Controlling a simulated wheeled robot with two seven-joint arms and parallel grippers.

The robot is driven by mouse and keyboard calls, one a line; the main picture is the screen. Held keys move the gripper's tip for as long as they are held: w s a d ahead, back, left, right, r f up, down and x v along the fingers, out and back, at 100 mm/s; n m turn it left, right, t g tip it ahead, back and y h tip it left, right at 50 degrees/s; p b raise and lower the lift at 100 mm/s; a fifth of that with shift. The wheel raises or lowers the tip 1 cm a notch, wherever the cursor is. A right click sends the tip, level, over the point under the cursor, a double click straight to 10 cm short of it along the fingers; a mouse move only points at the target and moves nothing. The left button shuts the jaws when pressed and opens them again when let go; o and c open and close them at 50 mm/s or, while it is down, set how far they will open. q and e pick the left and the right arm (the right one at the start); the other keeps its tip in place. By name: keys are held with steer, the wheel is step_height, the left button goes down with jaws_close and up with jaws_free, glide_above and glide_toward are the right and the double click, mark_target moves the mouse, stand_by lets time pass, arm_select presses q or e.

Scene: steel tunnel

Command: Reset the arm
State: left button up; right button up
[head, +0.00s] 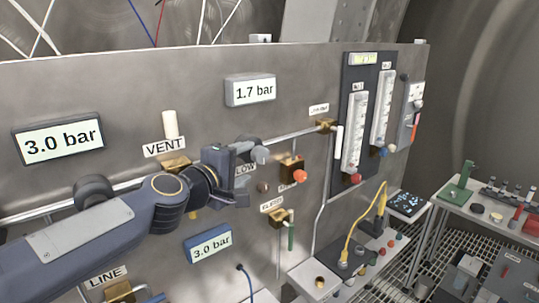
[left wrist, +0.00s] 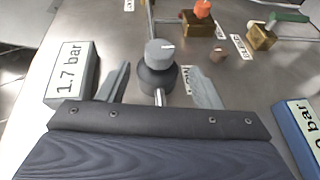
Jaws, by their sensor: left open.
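My left arm (head: 100,228) comes in from the left across the steel panel. Its gripper (head: 246,168) is in front of the panel, right of the VENT label. In the left wrist view the gripper (left wrist: 162,85) is open, one finger on each side of a grey round knob (left wrist: 160,52) on a dark base. Gaps show between the knob and both fingers, and nothing is held. The knob also shows in the head view (head: 261,155), just beyond the fingers. The label beside it is partly hidden by the gripper. My right gripper is not in view.
The panel (head: 200,95) carries a 1.7 bar display (head: 250,90), two 3.0 bar displays, a white VENT handle (head: 170,124), an orange knob (head: 299,176) and a green-handled valve (head: 291,236). Flowmeters (head: 355,132) stand right. A yellow cable (head: 352,232) arches above the lower ledge.

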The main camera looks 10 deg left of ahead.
arm_select(q)
steer(key=s+a+f+m+g+b, duration=0.1)
steer(key=s+f+m+g, duration=0.9)
steer(key=s+f, duration=1.6)
steer(key=s+m+b, duration=0.1)
steer(key=s+m, duration=0.1)
steer(key=shift+s+a+m, duration=0.15)
steer(key=shift+s+m, duration=0.15)
steer(key=shift+m, duration=0.1)
steer(key=shift+r, duration=0.15)
stand_by(0.6)
steer(key=n+t+p, duration=0.2)
steer(key=n+t, duration=0.8)
steer(key=n, duration=0.2)
glide_toward(265, 154)
steer(key=w, duration=0.1)
steer(key=w+f, duration=0.1)
steer(key=w, duration=0.1)
steer(key=shift+w+f, duration=0.15)
steer(key=shift+w, duration=0.1)
steer(key=shift+w+n, duration=0.35)
steer(key=shift+n, duration=0.05)
steer(key=b+x, duration=0.1)
steer(key=x, duration=0.6)
steer(key=shift+w, duration=0.25)
